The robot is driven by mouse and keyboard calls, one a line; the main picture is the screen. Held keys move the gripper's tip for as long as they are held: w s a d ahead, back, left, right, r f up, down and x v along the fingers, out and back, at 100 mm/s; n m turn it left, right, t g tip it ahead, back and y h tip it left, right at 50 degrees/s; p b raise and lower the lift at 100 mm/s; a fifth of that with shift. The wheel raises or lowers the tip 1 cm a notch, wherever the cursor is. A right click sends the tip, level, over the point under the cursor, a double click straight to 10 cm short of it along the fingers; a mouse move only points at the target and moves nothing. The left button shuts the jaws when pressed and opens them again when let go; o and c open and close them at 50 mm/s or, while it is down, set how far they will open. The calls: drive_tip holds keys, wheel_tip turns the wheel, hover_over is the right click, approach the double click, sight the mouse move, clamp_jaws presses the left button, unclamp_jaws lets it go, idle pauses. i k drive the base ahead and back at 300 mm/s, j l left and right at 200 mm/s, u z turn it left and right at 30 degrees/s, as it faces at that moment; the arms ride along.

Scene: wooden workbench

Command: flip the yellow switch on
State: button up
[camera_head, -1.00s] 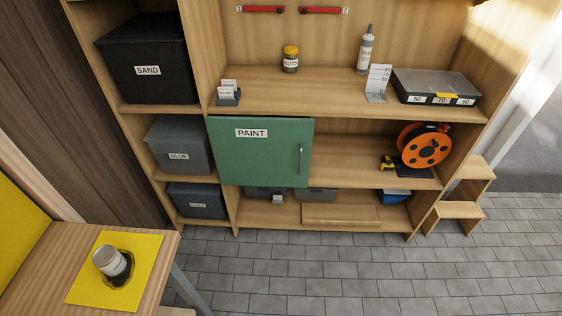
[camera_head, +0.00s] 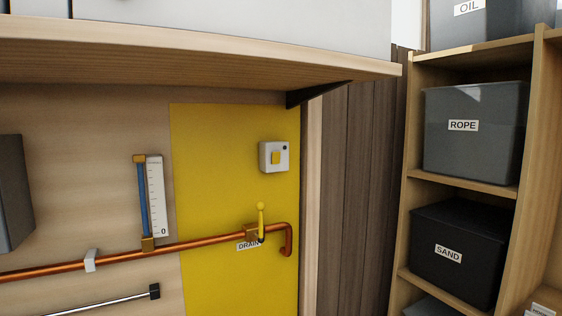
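A small dark dot shows at the plate's upper right corner. I cannot tell from this view which way the rocker is set. My gripper is not in view.
A copper pipe (camera_head: 200,243) with a yellow-handled valve (camera_head: 261,222) and a DRAIN label runs below the switch. A blue gauge (camera_head: 143,200) is at left. A wooden shelf (camera_head: 200,62) overhangs above. Shelves with a ROPE box (camera_head: 475,150) and SAND box (camera_head: 460,250) stand at right.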

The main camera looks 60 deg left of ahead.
sight(276, 156)
drive_tip(key=u, duration=1.55)
